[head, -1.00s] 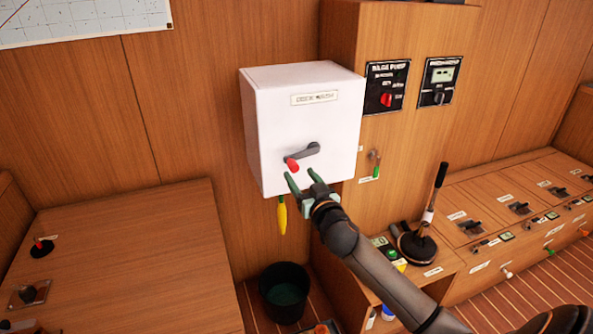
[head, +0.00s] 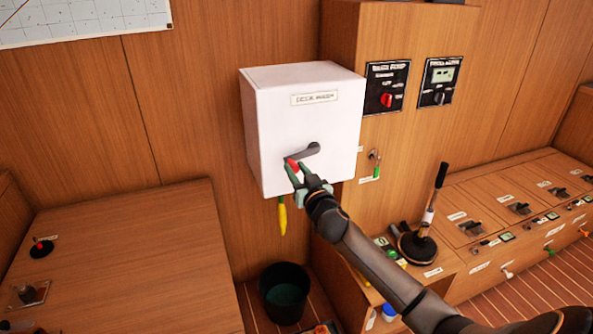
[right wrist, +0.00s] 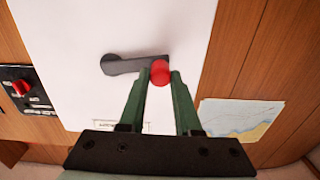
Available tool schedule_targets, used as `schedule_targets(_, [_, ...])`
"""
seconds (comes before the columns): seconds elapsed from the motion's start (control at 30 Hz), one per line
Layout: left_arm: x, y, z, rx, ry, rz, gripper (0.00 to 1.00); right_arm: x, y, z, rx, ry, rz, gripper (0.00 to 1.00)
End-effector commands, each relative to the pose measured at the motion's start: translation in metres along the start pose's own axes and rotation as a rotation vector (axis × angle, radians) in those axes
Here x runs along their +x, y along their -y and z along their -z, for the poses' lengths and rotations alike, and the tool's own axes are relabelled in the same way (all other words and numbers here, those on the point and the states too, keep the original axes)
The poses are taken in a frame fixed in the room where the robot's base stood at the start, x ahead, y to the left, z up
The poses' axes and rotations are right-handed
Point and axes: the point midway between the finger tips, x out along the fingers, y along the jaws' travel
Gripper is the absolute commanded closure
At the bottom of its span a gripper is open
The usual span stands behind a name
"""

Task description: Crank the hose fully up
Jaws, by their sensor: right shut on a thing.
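A white wall-mounted box (head: 285,125) labelled as a deck wash carries a dark grey crank arm (head: 308,152) with a red knob (head: 291,162). The crank arm points left and slightly down from its hub in the head view. In the right wrist view the fingers are shut on either side of the red knob (right wrist: 160,71), at the end of the crank arm (right wrist: 130,65). My left gripper is not in view.
A wooden cabinet with a bilge pump panel (head: 386,86) stands right of the box. A black lever (head: 434,195) rises at lower right. A dark bucket (head: 284,292) stands on the floor below, and a wooden table (head: 130,270) is at left.

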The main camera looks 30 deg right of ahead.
Motion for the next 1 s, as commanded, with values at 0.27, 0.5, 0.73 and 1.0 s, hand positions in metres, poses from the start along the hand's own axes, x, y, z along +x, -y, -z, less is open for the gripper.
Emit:
schedule_targets(0.27, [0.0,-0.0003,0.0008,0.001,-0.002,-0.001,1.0,-0.0002,0.0009,-0.0003,0.001,0.0,0.002,1.0])
schedule_targets(0.5, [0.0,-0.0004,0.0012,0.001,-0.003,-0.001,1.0,-0.0003,0.0012,-0.0003,0.002,0.0,0.003,1.0])
schedule_targets(0.73, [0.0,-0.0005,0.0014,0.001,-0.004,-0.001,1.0,-0.0003,0.0014,-0.0003,0.002,0.0,0.003,1.0])
schedule_targets(1.0, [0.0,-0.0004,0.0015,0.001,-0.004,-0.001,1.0,-0.0004,0.0017,-0.0004,0.002,0.0,0.004,1.0])
